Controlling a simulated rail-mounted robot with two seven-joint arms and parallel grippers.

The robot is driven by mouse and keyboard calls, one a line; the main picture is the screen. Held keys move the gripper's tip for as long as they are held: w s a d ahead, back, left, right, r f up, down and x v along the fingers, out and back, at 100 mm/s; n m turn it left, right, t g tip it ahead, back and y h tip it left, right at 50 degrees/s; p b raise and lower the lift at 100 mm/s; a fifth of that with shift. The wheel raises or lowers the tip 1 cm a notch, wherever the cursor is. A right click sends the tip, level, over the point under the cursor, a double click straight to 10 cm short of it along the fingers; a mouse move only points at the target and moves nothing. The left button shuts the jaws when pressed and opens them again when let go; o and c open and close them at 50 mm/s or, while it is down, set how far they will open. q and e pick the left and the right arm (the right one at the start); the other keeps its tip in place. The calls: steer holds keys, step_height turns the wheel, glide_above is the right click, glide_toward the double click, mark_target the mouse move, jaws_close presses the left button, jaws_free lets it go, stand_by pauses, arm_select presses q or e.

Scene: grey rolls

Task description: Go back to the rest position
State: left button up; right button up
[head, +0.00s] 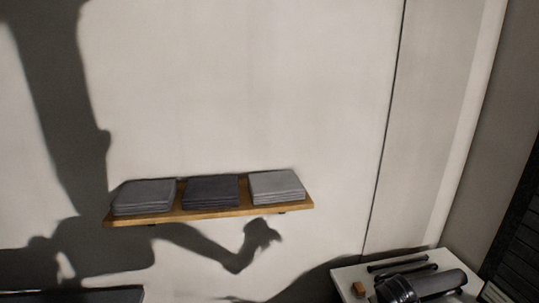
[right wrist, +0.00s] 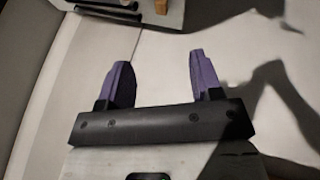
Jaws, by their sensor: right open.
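My right gripper (right wrist: 161,80) shows in the right wrist view with its two purple-tipped fingers spread apart. It is open, and nothing is between the fingers. A pale wall surface lies behind it. Shadows of my arm fall on the wall, one with a gripper-like end below the shelf. My left gripper is in neither view.
A wooden shelf (head: 230,213) on the wall holds three folded stacks: grey (head: 145,196), dark (head: 211,191) and light grey (head: 276,187). At lower right a white table (head: 350,277) bears a small wooden block (head: 358,289) and dark cylindrical items (head: 425,284).

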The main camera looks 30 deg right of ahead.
steer(key=s+a+n+t+y, duration=0.2)
steer(key=s+a, duration=0.4)
steer(key=a, duration=0.7)
steer(key=s+a+n+t+y, duration=0.15)
steer(key=s+a, duration=0.35)
steer(key=a, duration=0.9)
steer(key=s+a+f+g+y, duration=0.1)
steer(key=s+a+f, duration=0.2)
steer(key=s, duration=0.2)
steer(key=s+a+f+g, duration=0.2)
steer(key=s+f, duration=0.1)
steer(key=s, duration=0.2)
steer(key=s+a+f+g+y, duration=0.1)
steer(key=s+a+f, duration=0.2)
steer(key=s, duration=0.3)
step_height(320, 180, up, 13)
steer(key=w+p, duration=0.1)
steer(key=p, duration=1.1)
steer(key=shift+d+p, duration=0.15)
steer(key=shift+p, duration=0.15)
steer(key=shift+n, duration=0.25)
